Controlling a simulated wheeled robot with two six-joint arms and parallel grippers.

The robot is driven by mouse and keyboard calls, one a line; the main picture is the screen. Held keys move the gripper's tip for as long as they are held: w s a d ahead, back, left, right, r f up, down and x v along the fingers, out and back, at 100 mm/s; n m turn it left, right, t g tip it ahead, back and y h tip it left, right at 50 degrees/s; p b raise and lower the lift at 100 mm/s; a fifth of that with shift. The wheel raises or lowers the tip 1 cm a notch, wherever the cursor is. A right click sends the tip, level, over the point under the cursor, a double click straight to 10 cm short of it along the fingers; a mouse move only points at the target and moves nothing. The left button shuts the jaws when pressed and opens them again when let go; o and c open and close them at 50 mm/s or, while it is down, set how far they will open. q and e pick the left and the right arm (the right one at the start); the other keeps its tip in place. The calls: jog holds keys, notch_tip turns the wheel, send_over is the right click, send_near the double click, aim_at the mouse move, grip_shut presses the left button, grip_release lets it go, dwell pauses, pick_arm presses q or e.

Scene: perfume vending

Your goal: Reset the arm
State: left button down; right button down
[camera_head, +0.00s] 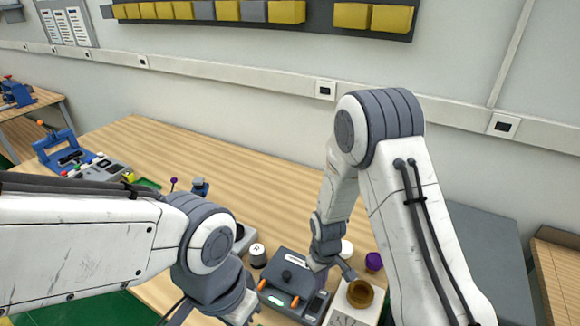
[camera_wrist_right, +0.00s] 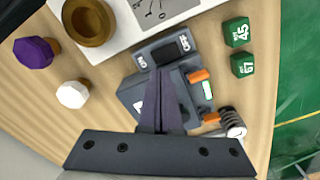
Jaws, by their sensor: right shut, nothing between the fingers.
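My right arm comes down on the right of the head view, with its gripper (camera_head: 345,270) by a grey device (camera_head: 290,262) with orange tabs. In the right wrist view the dark fingers (camera_wrist_right: 166,75) are shut with nothing between them. Their tips overlap the lower edge of the device's ON/OFF switch (camera_wrist_right: 170,52); whether they touch it I cannot tell. My left arm comes in from the left of the head view. Its wrist reaches the bottom edge, and its fingers do not show clearly.
A brown-gold round bowl (camera_head: 360,293) stands on a white unit right of the device. A purple-capped item (camera_head: 373,261) is behind it. A white-topped jar (camera_head: 257,255) stands left of the device. Green blocks (camera_wrist_right: 237,32) lie beside the device. The wooden table's back (camera_head: 150,140) is clear.

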jog(key=s+a+r+n+b, duration=0.1)
jog(key=s+a+r+b, duration=0.3)
jog(key=s+a+r, duration=0.4)
jog(key=s+r+b, duration=0.2)
jog(key=s+r, duration=0.2)
jog(key=s, duration=0.2)
jog(key=s+r+n+y+b, duration=0.1)
jog(key=s+r, duration=0.2)
jog(key=s, duration=0.3)
jog(key=shift+s+d+r+b, duration=0.15)
jog(key=shift+s+r+b, duration=0.2)
